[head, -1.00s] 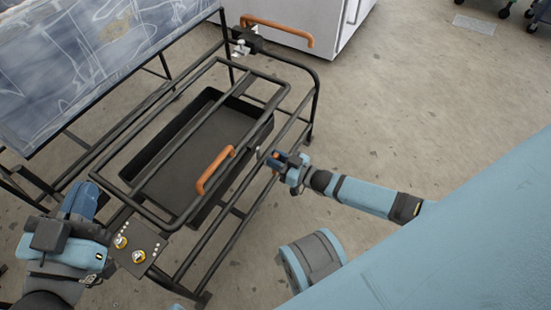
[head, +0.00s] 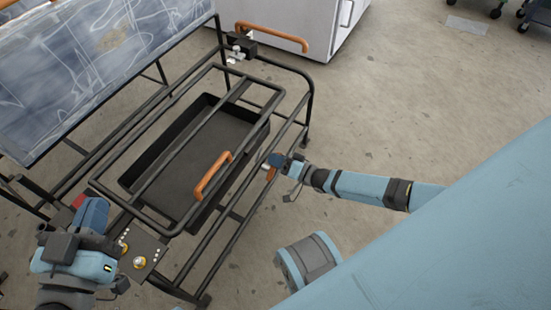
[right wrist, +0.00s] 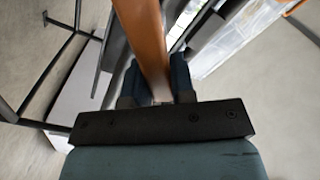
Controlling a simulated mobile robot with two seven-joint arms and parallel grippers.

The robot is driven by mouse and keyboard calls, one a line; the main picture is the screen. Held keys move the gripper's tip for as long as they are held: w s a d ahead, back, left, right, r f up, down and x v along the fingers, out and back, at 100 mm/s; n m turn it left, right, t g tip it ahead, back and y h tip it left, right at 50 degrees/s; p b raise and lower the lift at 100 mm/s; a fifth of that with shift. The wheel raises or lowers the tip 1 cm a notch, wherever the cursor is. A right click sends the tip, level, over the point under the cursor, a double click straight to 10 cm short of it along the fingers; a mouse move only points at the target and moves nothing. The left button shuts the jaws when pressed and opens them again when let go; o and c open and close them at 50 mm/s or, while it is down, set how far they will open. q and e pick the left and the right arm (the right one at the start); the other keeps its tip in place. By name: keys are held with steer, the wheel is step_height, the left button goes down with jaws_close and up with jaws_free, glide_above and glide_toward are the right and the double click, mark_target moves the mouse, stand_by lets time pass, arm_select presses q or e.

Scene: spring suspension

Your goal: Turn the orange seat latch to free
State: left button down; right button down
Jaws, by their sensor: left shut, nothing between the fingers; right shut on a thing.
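My right gripper (head: 274,163) is at the right side rail of the black tubular frame, shut on an orange piece (head: 270,174). In the right wrist view the orange bar (right wrist: 144,40) runs between its two fingers (right wrist: 158,85). Most of this piece is hidden in the head view, so I cannot tell how far it is turned. A second orange bar (head: 212,176) sits on the frame's inner grid. My left gripper (head: 93,212) is shut and empty, beside and partly over a dark panel with yellow knobs (head: 139,262).
The black frame (head: 215,235) surrounds a dark tray (head: 197,150). A grey patterned panel (head: 90,70) stands at the upper left. A white cabinet (head: 310,20) and another orange bar (head: 272,36) are at the back.

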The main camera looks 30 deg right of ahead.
steer(key=m, duration=0.1)
steer(key=f+m+b, duration=0.1)
steer(key=m, duration=0.1)
steer(key=shift+w+d+f+m, duration=0.15)
steer(key=shift+d+f+m, duration=0.05)
steer(key=shift+d+m, duration=0.1)
arm_select(q)
steer(key=shift+w+a+r+m+t+h+b, duration=0.45)
steer(key=shift+w+m+h+b, duration=0.15)
steer(key=shift+m, duration=0.4)
arm_select(e)
steer(key=m, duration=0.2)
steer(key=f+m, duration=0.1)
steer(key=m, duration=0.1)
steer(key=shift+d+f, duration=0.1)
steer(key=shift+f, duration=0.05)
arm_select(q)
steer(key=shift+f, duration=0.1)
arm_select(e)
steer(key=shift+m, duration=0.3)
steer(key=c, duration=1)
jaws_free()
arm_select(q)
steer(key=shift+d+y, duration=0.1)
steer(key=shift+y, duration=0.2)
arm_select(e)
steer(key=shift+o, duration=0.2)
